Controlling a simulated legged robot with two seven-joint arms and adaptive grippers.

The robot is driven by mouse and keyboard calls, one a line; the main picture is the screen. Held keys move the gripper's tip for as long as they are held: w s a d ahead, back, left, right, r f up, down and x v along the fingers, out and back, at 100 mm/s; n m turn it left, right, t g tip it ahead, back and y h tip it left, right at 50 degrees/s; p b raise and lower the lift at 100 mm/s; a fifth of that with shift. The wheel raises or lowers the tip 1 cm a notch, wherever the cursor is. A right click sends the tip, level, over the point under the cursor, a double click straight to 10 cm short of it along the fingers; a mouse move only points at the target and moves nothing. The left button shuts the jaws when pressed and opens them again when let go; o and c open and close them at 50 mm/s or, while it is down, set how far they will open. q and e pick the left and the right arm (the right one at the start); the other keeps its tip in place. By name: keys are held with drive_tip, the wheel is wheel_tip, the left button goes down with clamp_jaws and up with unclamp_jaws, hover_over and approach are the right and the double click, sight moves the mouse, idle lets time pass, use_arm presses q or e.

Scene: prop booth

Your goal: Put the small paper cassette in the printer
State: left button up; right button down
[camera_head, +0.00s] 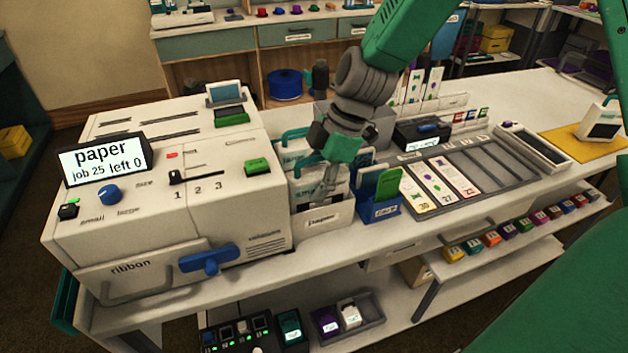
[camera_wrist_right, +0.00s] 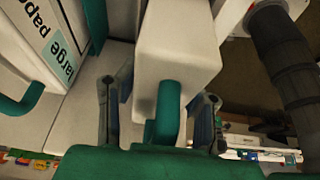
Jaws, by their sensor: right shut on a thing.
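The white printer (camera_head: 165,200) stands on the left of the bench, its display (camera_head: 103,158) reading "paper, job 25 left 0". Beside it is a paper rack (camera_head: 322,219) with white cassettes. My right gripper (camera_head: 330,172) points down there, shut on the teal handle of a white cassette. In the right wrist view the handle (camera_wrist_right: 166,108) and white cassette body (camera_wrist_right: 178,45) lie between the two fingers. The held cassette's label is not readable. Another cassette (camera_wrist_right: 40,60), marked "large", stands to its left in that view. My left gripper is not in view.
A blue box (camera_head: 380,212) with green cards stands right of the rack. Farther right are a grey slotted tray (camera_head: 475,165) with white strips and a yellow mat (camera_head: 585,145). A blue handle (camera_head: 210,260) sticks out from the printer's front.

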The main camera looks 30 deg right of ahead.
drive_tip(key=shift+f, duration=0.35)
idle(0.3)
drive_tip(key=c, duration=1)
unclamp_jaws()
drive_tip(key=shift+o, duration=0.2)
drive_tip(key=v, duration=1.2)
drive_tip(key=shift+d, duration=0.1)
drive_tip(key=shift+f, duration=0.1)
